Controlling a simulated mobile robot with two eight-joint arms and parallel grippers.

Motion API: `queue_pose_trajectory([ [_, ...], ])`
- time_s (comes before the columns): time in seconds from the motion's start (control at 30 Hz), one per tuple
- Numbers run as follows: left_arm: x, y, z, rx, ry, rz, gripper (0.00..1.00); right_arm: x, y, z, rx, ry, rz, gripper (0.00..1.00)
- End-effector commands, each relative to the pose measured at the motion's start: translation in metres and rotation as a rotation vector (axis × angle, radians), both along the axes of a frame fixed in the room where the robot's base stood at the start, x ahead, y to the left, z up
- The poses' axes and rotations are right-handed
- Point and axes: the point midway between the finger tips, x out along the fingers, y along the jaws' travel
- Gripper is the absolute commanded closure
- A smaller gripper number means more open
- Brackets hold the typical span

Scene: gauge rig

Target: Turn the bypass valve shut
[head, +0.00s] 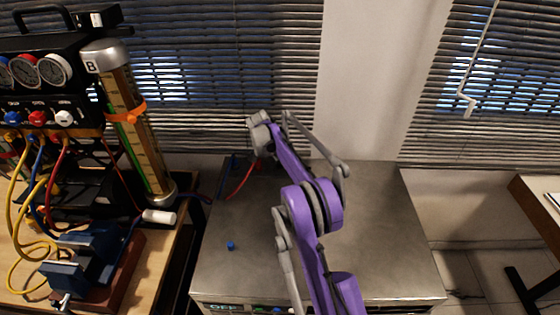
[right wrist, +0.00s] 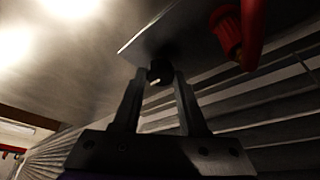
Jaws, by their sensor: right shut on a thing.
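In the right wrist view my right gripper (right wrist: 160,78) is shut on a small dark round piece (right wrist: 158,72), which sits between its fingertips just under the edge of a grey panel (right wrist: 165,32). I cannot tell for sure whether this piece is the bypass valve's handle. In the head view my purple right arm reaches over the grey metal bench top (head: 380,240) towards the blinds; its fingertips are hidden there. My left gripper does not show.
A red fitting with a red tube (right wrist: 228,32) is close to the right of the fingers. A glass column marked B (head: 138,130), a black gauge panel (head: 60,95) and a blue vise (head: 85,260) stand at left. A small blue piece (head: 231,245) lies on the bench.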

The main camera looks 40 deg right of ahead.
Motion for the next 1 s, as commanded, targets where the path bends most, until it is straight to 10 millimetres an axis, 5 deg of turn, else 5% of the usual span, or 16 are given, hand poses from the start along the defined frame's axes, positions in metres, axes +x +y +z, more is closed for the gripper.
queue_pose_trajectory([
  [0.1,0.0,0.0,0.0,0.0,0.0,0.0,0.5,0.0,0.0,0.0,0.0,-0.001,-0.001,1.0],
  [0.13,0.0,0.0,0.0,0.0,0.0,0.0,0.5,0.0,0.0,0.0,0.0,-0.001,-0.001,0.55],
  [0.3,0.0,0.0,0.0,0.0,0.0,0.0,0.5,0.0,0.0,0.0,0.0,-0.001,0.0,0.28],
  [0.67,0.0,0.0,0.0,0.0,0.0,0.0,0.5,0.0,0.003,0.006,0.0,-0.001,0.001,0.28],
  [1.0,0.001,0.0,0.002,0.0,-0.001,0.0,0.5,-0.002,0.027,0.065,0.001,0.0,0.001,0.28],
])
